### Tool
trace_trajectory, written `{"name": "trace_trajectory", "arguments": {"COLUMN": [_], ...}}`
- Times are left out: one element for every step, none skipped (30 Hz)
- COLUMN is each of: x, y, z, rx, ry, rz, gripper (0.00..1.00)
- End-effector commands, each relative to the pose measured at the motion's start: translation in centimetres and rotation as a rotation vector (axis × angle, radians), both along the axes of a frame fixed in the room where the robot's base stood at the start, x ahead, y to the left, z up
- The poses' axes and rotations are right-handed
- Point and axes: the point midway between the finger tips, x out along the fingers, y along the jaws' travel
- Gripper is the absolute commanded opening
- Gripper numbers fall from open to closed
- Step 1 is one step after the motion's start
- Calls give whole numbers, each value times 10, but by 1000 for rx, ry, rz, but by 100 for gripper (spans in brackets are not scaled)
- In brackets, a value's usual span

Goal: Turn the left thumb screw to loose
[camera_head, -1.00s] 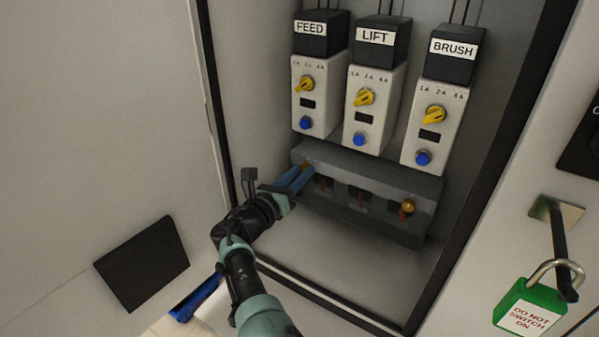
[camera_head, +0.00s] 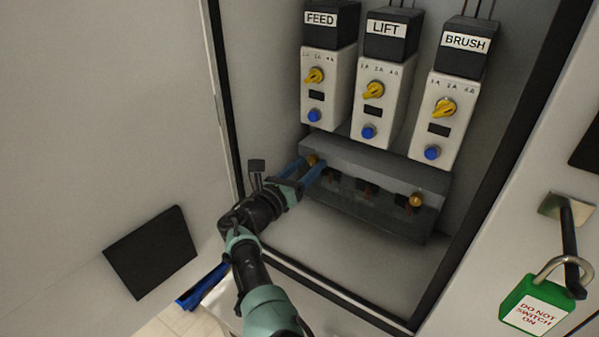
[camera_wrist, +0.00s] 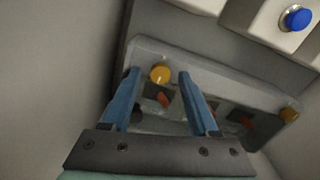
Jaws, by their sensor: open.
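The left thumb screw (camera_head: 312,160) is a small brass knob at the left end of a grey terminal cover (camera_head: 375,165) inside the cabinet. It also shows in the wrist view (camera_wrist: 160,72), between and a little beyond the fingertips. My gripper (camera_head: 307,168) is open, its two blue fingers pointing at the cover with the left screw between their tips. In the wrist view the open fingers (camera_wrist: 158,76) show a gap on both sides of the screw. The right thumb screw (camera_head: 415,200) sits at the cover's other end and also shows in the wrist view (camera_wrist: 289,115).
Three white units with yellow knobs and blue buttons stand above the cover, labelled FEED (camera_head: 314,90), LIFT (camera_head: 372,100) and BRUSH (camera_head: 437,120). The cabinet's dark frame (camera_head: 490,180) bounds the right side. A green padlock (camera_head: 535,303) hangs from a handle at the lower right.

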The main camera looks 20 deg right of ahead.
Motion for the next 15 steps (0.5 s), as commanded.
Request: {"name": "trace_trajectory", "arguments": {"x": [-1,-2,-4,-5,-7,-10,-13,-16,-20,-24,-27,-33,-36,-40,-45], "y": [2,3,5,7,10,13,16,20,25,30,35,41,46,50,57], "z": [1,2,3,3,4,4,5,5,5,5,5,5,4,3,3], "rx": [0,0,-1,-1,-1,0,1,1,2,3,3,4,3,2,2], "ry": [1,1,2,2,2,2,2,3,3,2,4,3,4,3,2], "rz": [1,1,1,1,2,2,2,2,3,2,3,2,2,2,2], "gripper": [60,60,60,60,60,60,60,60,60,60,60,60,60,60,60]}}
